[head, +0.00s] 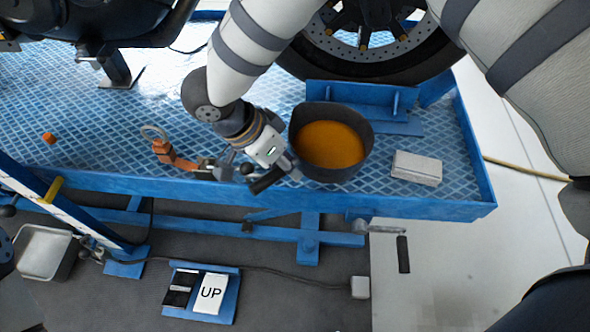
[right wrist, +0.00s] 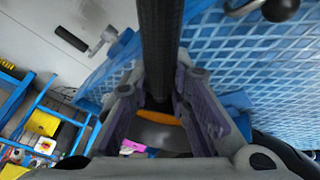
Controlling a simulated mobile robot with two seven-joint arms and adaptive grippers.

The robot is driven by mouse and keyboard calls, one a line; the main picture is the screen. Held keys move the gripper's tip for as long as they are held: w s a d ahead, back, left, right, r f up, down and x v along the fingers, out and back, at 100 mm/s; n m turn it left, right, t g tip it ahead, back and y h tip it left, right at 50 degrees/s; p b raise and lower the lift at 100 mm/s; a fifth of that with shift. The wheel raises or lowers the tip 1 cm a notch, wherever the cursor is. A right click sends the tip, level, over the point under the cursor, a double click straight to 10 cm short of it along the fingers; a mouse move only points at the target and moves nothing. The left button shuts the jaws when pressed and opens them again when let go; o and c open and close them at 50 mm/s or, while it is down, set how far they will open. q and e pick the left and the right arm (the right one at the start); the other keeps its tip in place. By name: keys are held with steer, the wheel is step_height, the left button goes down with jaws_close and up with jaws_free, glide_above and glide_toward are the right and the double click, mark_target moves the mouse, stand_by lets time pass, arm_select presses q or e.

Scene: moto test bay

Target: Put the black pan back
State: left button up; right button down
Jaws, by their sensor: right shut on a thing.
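The black pan (head: 330,177) is a round, deep vessel with amber liquid (head: 329,143) in it. In the head view it appears over the blue platform, in front of the motorcycle wheel. I cannot tell whether its base touches the platform. My right gripper (head: 284,167) is at the pan's left side, shut on its black handle (head: 268,181). In the right wrist view the handle (right wrist: 160,45) runs up between the fingers, with a strip of orange behind them. My left gripper is not in view.
The blue platform (head: 465,190) has a raised rim. A grey block (head: 417,167) lies right of the pan, and an orange clamp-like tool (head: 172,155) lies to the left. The motorcycle wheel (head: 367,65) stands close behind. An UP pedal (head: 211,293) is on the floor.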

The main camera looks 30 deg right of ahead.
steer(key=d+f, duration=0.1)
steer(key=w+d+f, duration=0.1)
steer(key=shift+w+f, duration=0.15)
steer(key=shift+f, duration=0.2)
step_height(320, 180, down, 4)
steer(key=shift+w+d+r+b, duration=0.1)
steer(key=shift+w+r+b, duration=0.1)
steer(key=shift+b, duration=0.25)
steer(key=shift+r, duration=0.1)
steer(key=shift+s, duration=0.1)
steer(key=c, duration=1.5)
jaws_free()
steer(key=p+v, duration=0.1)
steer(key=v, duration=1.1)
